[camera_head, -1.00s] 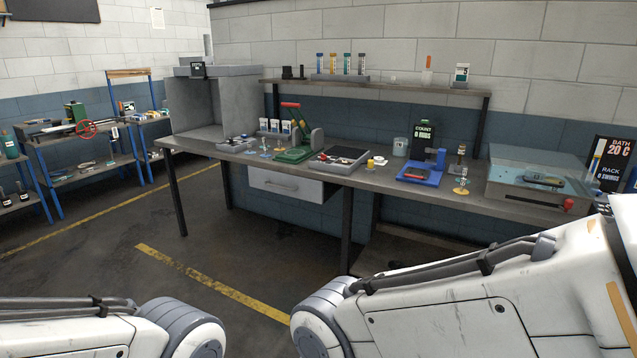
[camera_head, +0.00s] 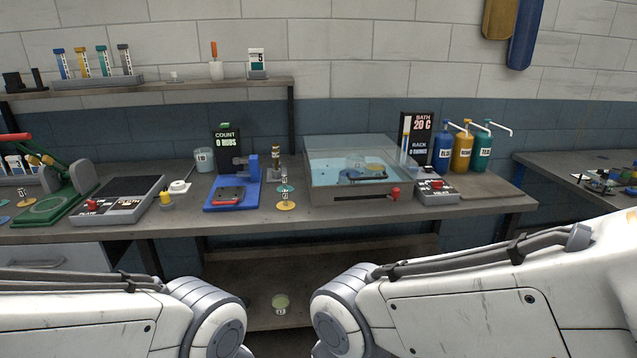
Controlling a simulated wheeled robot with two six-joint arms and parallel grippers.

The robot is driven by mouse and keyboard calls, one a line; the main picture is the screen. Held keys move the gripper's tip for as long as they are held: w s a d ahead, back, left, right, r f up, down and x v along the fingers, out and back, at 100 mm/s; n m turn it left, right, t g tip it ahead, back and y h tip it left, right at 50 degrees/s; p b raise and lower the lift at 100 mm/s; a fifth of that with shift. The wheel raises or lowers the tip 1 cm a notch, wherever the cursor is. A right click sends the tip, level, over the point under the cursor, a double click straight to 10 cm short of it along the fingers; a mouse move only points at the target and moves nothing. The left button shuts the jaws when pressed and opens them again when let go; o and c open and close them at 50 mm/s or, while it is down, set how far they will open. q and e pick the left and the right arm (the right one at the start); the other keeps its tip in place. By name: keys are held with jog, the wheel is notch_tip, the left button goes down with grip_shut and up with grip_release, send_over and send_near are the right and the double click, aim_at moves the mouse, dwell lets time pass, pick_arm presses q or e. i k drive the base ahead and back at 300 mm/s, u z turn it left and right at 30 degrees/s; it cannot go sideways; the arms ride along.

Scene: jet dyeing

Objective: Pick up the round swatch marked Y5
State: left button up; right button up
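No mark reading Y5 is legible in this view. A pale yellow-green round piece (camera_head: 280,303) with a small dark mark lies low down, on the shelf under the bench; its mark is too small to read. More discs lie at the far left by the green press. Both of my white arms cross the bottom of the view, but neither gripper shows.
The bench (camera_head: 470,206) carries a green press (camera_head: 72,195), a flat grey panel unit (camera_head: 128,198), a blue device (camera_head: 240,192) and a glass tank (camera_head: 350,168). Coloured pump bottles (camera_head: 462,150) stand at the right. A second table (camera_head: 560,165) is at the right edge.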

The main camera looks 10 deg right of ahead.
aim_at(284, 177)
jog(key=z, duration=1.85)
jog(key=i, duration=3.6)
jog(key=u, duration=3.35)
